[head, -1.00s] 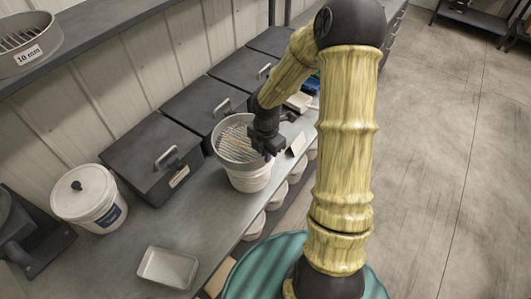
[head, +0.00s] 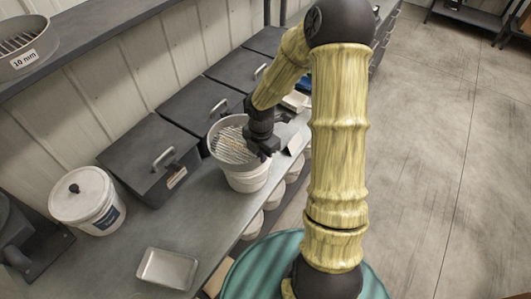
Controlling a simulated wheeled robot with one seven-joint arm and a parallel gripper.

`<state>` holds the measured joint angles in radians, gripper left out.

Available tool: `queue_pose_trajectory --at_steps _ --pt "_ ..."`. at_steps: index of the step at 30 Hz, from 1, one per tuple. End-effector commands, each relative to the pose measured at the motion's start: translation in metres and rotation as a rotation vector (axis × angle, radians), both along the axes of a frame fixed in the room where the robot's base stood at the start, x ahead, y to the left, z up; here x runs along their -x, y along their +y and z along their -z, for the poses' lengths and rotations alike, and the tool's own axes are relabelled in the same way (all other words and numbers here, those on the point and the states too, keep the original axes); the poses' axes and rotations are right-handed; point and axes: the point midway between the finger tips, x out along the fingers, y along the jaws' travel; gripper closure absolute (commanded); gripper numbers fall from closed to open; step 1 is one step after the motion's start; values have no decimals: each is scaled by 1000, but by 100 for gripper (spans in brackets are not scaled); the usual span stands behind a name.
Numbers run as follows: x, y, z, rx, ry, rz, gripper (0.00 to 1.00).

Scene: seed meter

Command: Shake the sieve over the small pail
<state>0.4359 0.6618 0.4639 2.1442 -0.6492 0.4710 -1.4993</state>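A round grey sieve (head: 231,147) with a slatted bottom is directly above a small white pail (head: 247,178) on the bench. Some yellowish bits lie on its slats. The sieve covers the pail's mouth from this view, and I cannot tell whether the two touch. My gripper (head: 266,147) is at the sieve's right rim and appears shut on it; the fingertips are partly hidden by the wrist.
A lidded white bucket (head: 88,200) and an empty metal tray (head: 167,268) stand on the bench at the left. Dark lidded bins (head: 150,160) line the wall behind. A second sieve labelled 10 mm (head: 25,48) sits on the upper shelf. Bare bench lies between tray and pail.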

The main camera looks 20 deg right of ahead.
Motion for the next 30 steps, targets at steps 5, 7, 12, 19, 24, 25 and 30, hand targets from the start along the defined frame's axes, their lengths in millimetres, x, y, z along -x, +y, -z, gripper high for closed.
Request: queue_pose_trajectory --at_steps 5,7,12,19,24,25,30 --pt "0 0 -1 0 -1 0 100" --pt "0 -1 -1 0 -1 1 100" --pt "0 -12 -3 1 0 2 100" --pt "0 -23 -1 0 0 1 100" --pt "0 -23 0 0 -1 0 100" --pt "0 -23 0 0 -1 0 100" --pt "-1 -17 0 0 -1 -3 100"
